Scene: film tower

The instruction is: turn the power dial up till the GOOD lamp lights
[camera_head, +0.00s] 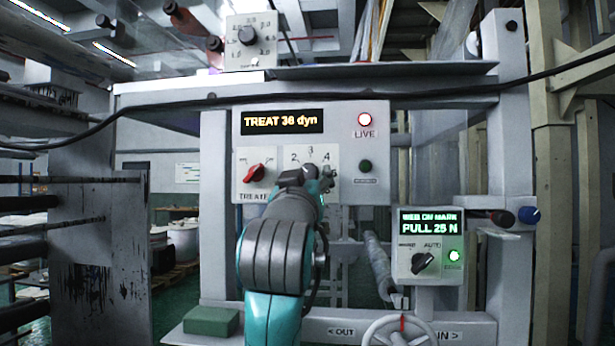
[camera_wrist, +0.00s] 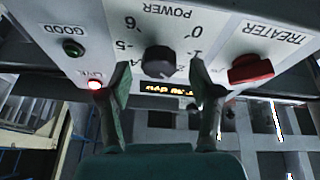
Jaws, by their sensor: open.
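The power dial is a dark round knob (camera_wrist: 158,62) on the white treater panel (camera_head: 290,125), seen upside down in the wrist view. My gripper (camera_wrist: 160,69) is open, with one finger on each side of the dial; I cannot tell whether they touch it. The dial's pointer direction is unclear. In the head view my gripper (camera_head: 311,176) covers the dial, leaving part of its number scale visible. The GOOD lamp (camera_head: 365,166) is dark green and unlit; it also looks unlit in the wrist view (camera_wrist: 73,47). The panel display (camera_head: 282,121) reads TREAT 36 dyn.
The red TREATER switch (camera_head: 254,172) is beside the dial. The LIVE lamp (camera_head: 365,119) glows red. A smaller panel (camera_head: 429,245) at right reads PULL 25 N and has a lit green lamp (camera_head: 455,255). A handwheel (camera_head: 398,334) sits below.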

